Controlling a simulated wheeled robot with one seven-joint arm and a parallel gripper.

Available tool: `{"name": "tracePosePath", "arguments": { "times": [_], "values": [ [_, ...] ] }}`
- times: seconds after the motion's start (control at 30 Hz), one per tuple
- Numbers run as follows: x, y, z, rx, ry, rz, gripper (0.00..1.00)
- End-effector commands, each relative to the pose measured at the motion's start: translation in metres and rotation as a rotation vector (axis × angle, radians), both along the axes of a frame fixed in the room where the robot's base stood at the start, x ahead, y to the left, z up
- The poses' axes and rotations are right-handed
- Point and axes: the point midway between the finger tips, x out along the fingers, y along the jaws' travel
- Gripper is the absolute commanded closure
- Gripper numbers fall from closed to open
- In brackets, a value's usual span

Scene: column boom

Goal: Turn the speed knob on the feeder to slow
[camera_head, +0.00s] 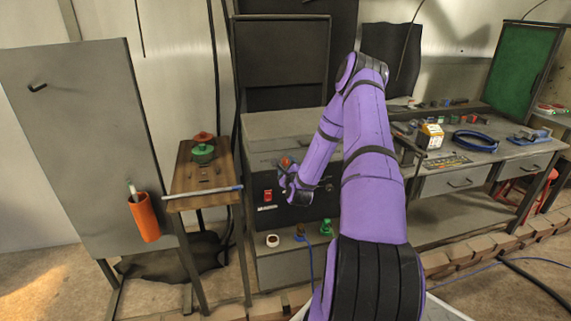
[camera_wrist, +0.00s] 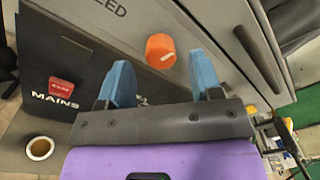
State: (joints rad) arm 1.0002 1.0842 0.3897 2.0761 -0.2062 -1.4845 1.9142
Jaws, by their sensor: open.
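The feeder (camera_head: 285,127) is a grey cabinet with a dark front panel. Its orange, round speed knob (camera_wrist: 160,51) shows in the wrist view, with a pale mark toward its right side and part of a label ending in "EED" above left. The knob also shows small in the head view (camera_head: 286,160). My gripper (camera_wrist: 162,76) has two blue fingers, spread open. The knob appears between and just beyond the fingertips, with nothing gripped. I cannot tell whether a finger touches it. The slow marking is not readable.
A red switch (camera_wrist: 62,86) labelled MAINS sits on the panel left of the knob. A handle (camera_wrist: 258,55) stands out on the right. A roll (camera_head: 272,240) and a green item (camera_head: 326,227) are below. A wooden stand (camera_head: 205,174) is left, a workbench (camera_head: 450,162) right.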

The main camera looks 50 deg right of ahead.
Motion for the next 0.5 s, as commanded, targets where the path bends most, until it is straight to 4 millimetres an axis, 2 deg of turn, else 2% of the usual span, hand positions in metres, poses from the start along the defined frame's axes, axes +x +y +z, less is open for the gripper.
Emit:
{"name": "tracePosePath", "arguments": {
  "times": [0.2,0.5],
  "values": [
    [0.022,-0.014,0.0,0.0,-0.001,0.001,0.41],
    [0.028,-0.019,0.0,0.0,0.001,0.001,0.41]
  ]
}}
